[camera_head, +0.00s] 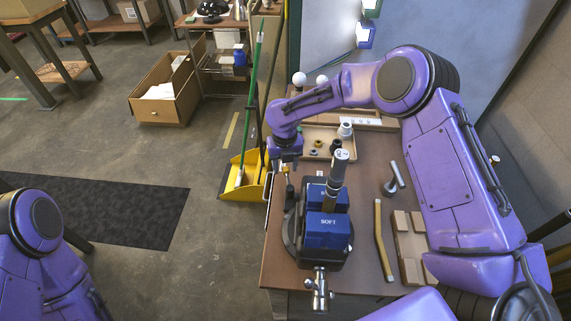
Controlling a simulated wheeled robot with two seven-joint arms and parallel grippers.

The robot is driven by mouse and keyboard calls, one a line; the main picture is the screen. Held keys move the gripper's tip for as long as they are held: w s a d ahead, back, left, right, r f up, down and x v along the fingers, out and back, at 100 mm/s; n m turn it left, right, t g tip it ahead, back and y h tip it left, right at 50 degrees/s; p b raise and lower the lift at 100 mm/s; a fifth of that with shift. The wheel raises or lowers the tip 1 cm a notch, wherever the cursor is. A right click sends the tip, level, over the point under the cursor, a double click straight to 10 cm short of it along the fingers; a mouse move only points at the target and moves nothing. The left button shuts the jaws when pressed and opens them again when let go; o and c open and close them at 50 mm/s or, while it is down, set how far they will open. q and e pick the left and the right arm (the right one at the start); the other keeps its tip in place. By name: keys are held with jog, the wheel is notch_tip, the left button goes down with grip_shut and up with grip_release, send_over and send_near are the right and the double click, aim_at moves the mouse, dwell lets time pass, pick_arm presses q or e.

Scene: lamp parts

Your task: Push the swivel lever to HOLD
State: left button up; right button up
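A dark bench vise (318,256) with blue jaw covers (328,230), one marked SOFT, stands on the brown workbench. A black and silver lamp tube (337,178) stands upright between its jaws. A small upright piece like a lever (289,189) shows at the left of the vise base. I cannot make out a HOLD mark. My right gripper (286,166) points down just above this piece at the vise's back left. Its fingers are too small to tell open from shut, and I cannot tell whether they touch the piece. My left arm is at the lower left, its gripper unseen.
The vise's metal handle (319,289) sticks out at the front. A tan bar (382,240), a wooden block rack (410,247) and a grey metal part (394,178) lie to the right. A tray (318,142) with small parts is behind. A yellow dustpan (245,178) stands left of the bench.

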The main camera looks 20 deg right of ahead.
notch_tip(320, 180, up, 10)
jog(key=b, duration=0.2)
jog(key=shift+r, duration=0.25)
